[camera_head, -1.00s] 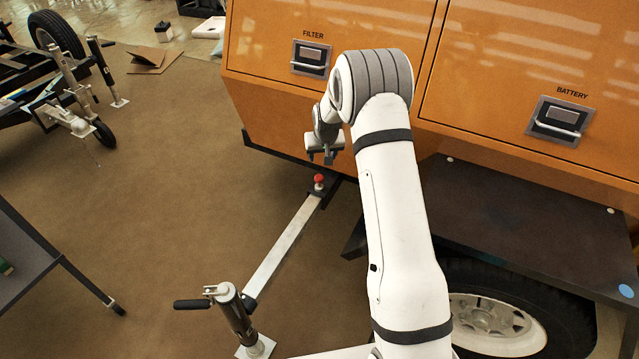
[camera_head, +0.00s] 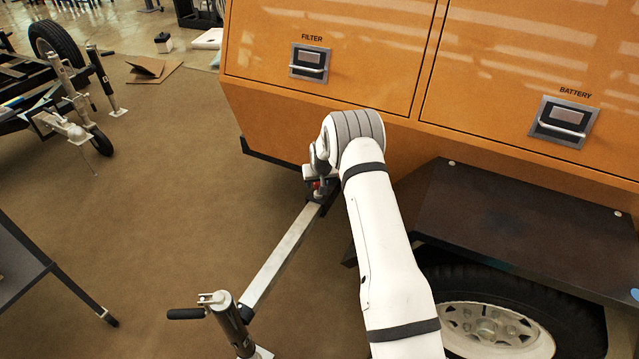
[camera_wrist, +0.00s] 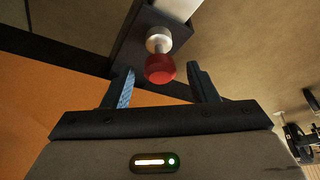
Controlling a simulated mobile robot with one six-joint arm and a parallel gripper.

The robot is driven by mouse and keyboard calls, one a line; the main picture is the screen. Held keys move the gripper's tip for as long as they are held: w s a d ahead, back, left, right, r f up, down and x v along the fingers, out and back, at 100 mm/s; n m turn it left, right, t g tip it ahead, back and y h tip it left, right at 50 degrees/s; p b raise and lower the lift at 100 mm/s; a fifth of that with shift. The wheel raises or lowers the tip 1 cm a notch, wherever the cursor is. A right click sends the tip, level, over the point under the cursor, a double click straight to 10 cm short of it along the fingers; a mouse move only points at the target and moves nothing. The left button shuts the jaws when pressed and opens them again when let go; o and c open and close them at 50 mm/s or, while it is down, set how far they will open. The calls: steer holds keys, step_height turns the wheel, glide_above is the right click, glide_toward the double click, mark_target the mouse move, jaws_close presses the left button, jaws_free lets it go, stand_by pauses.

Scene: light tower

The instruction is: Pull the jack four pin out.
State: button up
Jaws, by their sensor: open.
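The jack pin has a red round knob (camera_wrist: 160,68) on a silver collar, set in a dark bracket (camera_wrist: 128,50) at the inner end of a pale outrigger bar (camera_head: 284,250). In the wrist view my gripper (camera_wrist: 164,84) is open, with one blue-faced finger on each side of the knob and a gap to both. The fingers do not touch the knob. In the head view my gripper (camera_head: 318,184) is down at the bracket and mostly hides the knob; only a bit of red shows.
A jack leg with a black handle (camera_head: 186,313) stands at the bar's outer end. The orange cabinet (camera_head: 300,110) with FILTER and BATTERY latches rises behind my arm. A dark fender (camera_head: 520,215) and wheel (camera_head: 490,325) are at right.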

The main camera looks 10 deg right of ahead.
jaws_close()
stand_by(0.6)
